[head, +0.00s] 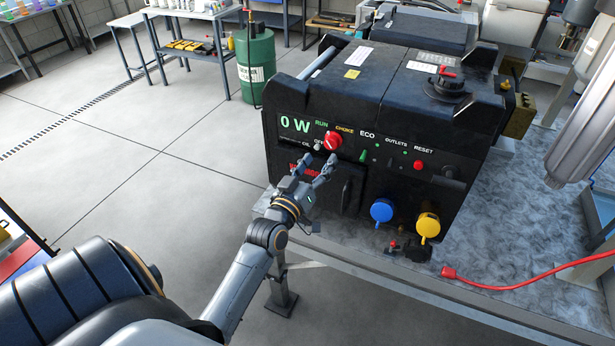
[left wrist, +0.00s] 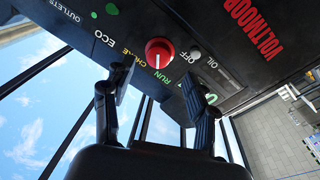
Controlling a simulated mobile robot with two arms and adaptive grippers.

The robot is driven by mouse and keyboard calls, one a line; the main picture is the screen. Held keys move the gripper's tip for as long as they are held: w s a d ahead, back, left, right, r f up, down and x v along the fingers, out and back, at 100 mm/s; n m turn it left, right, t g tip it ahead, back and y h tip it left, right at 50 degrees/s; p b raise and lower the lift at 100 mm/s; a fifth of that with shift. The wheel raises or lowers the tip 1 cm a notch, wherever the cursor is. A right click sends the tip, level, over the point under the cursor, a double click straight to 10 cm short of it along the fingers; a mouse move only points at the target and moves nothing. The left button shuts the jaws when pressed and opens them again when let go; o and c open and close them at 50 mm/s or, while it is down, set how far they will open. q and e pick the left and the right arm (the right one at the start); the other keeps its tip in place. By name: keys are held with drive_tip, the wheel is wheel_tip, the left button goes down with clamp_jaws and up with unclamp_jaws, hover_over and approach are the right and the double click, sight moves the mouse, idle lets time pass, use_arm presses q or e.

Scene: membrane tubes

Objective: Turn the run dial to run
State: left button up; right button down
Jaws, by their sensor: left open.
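The run dial (head: 333,140) is a round red knob with a white mark on the black generator's front panel (head: 300,160). RUN, CHOKE and OFF labels surround it. In the left wrist view the dial (left wrist: 160,52) has its mark pointing down the picture, roughly toward RUN. My left gripper (head: 319,164) is open and empty, just below and in front of the dial. In the left wrist view the dial lies beyond the gap between the fingertips (left wrist: 157,82), not between them. No contact shows. My right gripper is not in view.
The generator stands on a grey worktop (head: 500,255). Its display (head: 295,124) reads 0 W. A green switch (head: 363,155), a red reset button (head: 418,165), and blue (head: 382,210) and yellow (head: 428,225) outlet covers sit nearby. A red cable (head: 520,284) lies at right.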

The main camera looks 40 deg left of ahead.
use_arm(q)
drive_tip(key=v, duration=0.6)
drive_tip(key=shift+s, duration=0.3)
drive_tip(key=s+d+f+m+g+h+b, duration=0.1)
drive_tip(key=s+d+f+g, duration=0.15)
drive_tip(key=f, duration=1.05)
drive_tip(key=s+d+f+m+g+h+b, duration=0.1)
drive_tip(key=s+d+f+g+b, duration=0.15)
drive_tip(key=f, duration=0.95)
drive_tip(key=s+d+f+m+g+h+b, duration=0.1)
drive_tip(key=s+d+f+g, duration=0.15)
drive_tip(key=f, duration=1.05)
drive_tip(key=s+d+f+m+g+b, duration=0.1)
drive_tip(key=s+d+f+m+g, duration=0.15)
drive_tip(key=s+f, duration=0.65)
drive_tip(key=s+d+f+m+g+b, duration=0.15)
drive_tip(key=s+f+g, duration=0.25)
drive_tip(key=s+f, duration=0.45)
drive_tip(key=s+f+g, duration=0.2)
drive_tip(key=s+f, duration=0.2)
drive_tip(key=s, duration=0.3)
drive_tip(key=s+f+m+g, duration=0.1)
drive_tip(key=s+f+g, duration=0.1)
drive_tip(key=s+f, duration=0.3)
drive_tip(key=s+b, duration=0.1)
drive_tip(key=s, duration=0.2)
drive_tip(key=shift+d+f+m, duration=0.2)
drive_tip(key=shift+d+m, duration=0.05)
drive_tip(key=shift+m, duration=0.05)
